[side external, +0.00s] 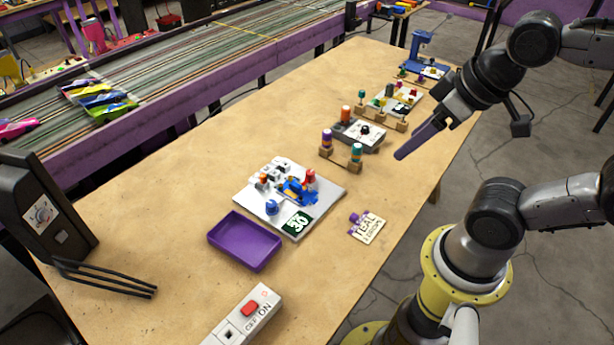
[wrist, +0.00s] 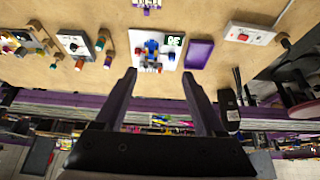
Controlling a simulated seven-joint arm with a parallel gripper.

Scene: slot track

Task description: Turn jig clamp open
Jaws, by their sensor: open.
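The jig is a pale grey plate (side external: 326,190) on the wooden table, with a dark "30" label at its front corner. A blue part (side external: 299,195) with a red knob (side external: 310,177) sits on it, beside white blocks and a separate blue knob (side external: 272,208). I cannot tell which part is the clamp or how it is turned. The jig also shows in the wrist view (wrist: 164,57), beyond my fingertips. My gripper (side external: 400,155) is in the air to the right of the jig, well apart from it. The wrist view shows its fingers (wrist: 159,72) spread and empty.
A purple tray (side external: 243,241) lies in front of the jig. Posts with coloured caps (side external: 356,153) and a knob box (side external: 361,133) stand behind. A switch box (side external: 243,315) is at the front.

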